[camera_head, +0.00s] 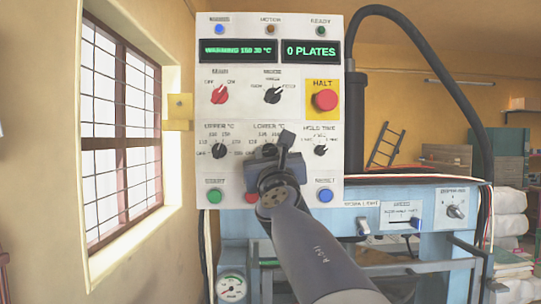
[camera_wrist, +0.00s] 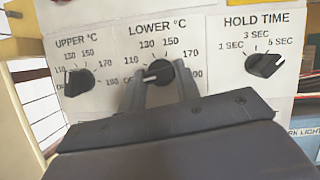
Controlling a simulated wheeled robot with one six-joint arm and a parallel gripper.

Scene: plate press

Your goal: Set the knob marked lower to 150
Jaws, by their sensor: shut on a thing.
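The black knob under the label LOWER °C (camera_wrist: 159,73) sits on the white panel, with several numbers around it, including 130, 150 and 170. Its white pointer mark faces left and slightly down, away from 150, which lies up and right of the knob. My gripper (camera_wrist: 163,76) is shut on this knob, with one finger on each side in the wrist view. The left finger hides part of the scale on that side. In the head view my gripper (camera_head: 279,160) covers most of the knob.
The UPPER °C knob (camera_wrist: 80,83) is left and the HOLD TIME knob (camera_wrist: 264,65) right of it. Above are the red HALT button (camera_head: 325,100), the MAIN knob (camera_head: 219,95) and the MODE knob (camera_head: 272,95). A green-lit display (camera_head: 241,51) shows warming text. Push buttons line the panel's bottom.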

